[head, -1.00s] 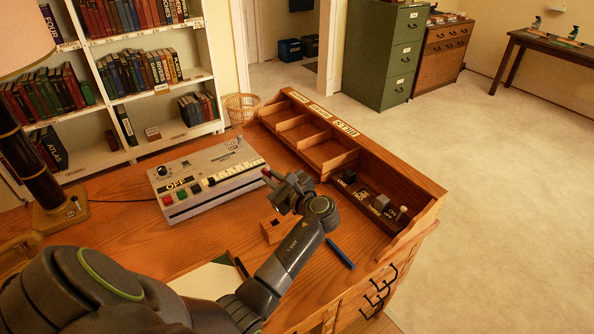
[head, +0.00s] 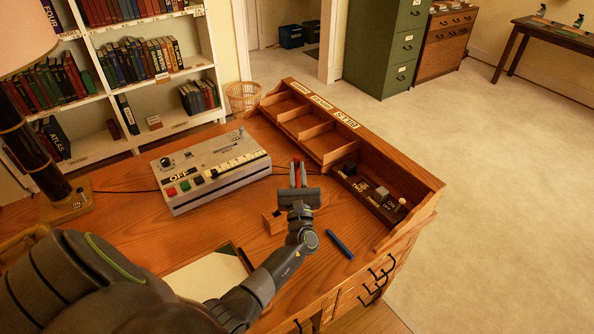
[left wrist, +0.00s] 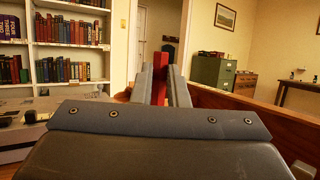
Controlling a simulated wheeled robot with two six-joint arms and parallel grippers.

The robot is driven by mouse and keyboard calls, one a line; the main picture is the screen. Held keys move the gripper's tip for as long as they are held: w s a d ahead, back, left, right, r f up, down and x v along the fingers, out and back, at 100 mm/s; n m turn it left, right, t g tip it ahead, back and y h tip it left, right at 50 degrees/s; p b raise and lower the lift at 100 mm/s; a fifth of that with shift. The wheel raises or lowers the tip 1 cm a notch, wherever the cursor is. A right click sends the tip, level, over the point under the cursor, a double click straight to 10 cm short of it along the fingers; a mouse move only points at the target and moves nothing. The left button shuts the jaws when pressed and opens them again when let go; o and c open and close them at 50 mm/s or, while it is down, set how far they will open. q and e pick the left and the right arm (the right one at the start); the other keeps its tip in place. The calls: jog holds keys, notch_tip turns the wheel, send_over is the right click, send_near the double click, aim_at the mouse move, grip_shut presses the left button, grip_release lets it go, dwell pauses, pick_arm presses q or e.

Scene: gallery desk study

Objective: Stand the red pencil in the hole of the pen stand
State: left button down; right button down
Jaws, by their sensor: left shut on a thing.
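The red pencil (head: 303,174) is between the fingers of my left gripper (head: 298,174), which is shut on it above the desk. The left wrist view shows the red pencil (left wrist: 160,78) roughly upright between the two grey fingertips (left wrist: 161,88). Its lower end is hidden by the gripper. The pen stand (head: 272,224) is a small wooden block on the desk, just below and left of the gripper in the head view. The gripper covers part of it, and its hole cannot be made out. My right gripper is not in view.
A blue pen (head: 340,244) lies right of the stand. A grey control box (head: 210,172) stands behind to the left. A wooden organiser (head: 325,150) with compartments and a switch panel (head: 368,194) runs along the desk's right edge. A paper pad (head: 205,278) lies in front.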

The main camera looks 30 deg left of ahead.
aim_at(297, 180)
pick_arm(q)
notch_tip(297, 180, down, 2)
jog(key=shift+b, duration=0.7)
notch_tip(297, 180, down, 4)
jog(key=b, duration=0.3)
notch_tip(297, 180, down, 5)
jog(key=b, duration=0.5)
jog(key=shift+r, duration=0.1)
jog(key=c, duration=1.3)
grip_release()
jog(key=shift+c, duration=0.2)
jog(key=shift+r, duration=0.15)
jog(key=shift+r, duration=0.25)
notch_tip(297, 180, up, 9)
jog(key=shift+r+p, duration=0.2)
jog(key=shift+p, duration=0.25)
